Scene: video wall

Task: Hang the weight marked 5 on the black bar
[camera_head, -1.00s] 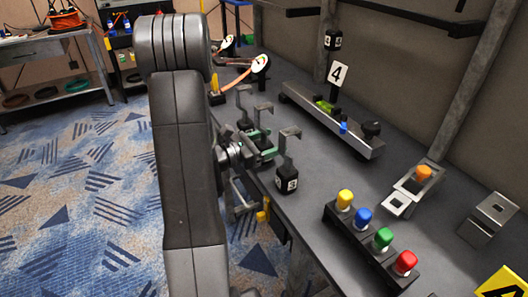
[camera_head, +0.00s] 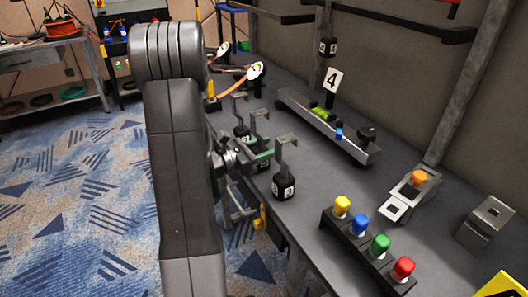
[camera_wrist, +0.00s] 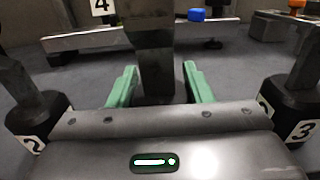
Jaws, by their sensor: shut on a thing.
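My gripper's green fingers (camera_wrist: 155,88) are shut on the dark upright shank of a hooked weight (camera_wrist: 152,45). This held weight also shows in the head view (camera_head: 260,118), where its hook rises above my gripper (camera_head: 260,161). Its block and number are hidden, so I cannot read a 5. In the wrist view a weight marked 2 (camera_wrist: 32,118) stands on the left and one marked 3 (camera_wrist: 296,106) on the right, both close to my gripper. The black bar (camera_head: 400,28) runs along the wall at the back, above the table.
A box of coloured buttons (camera_head: 352,242) stands at the front right. Gauges (camera_head: 255,70) stand behind the weights.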

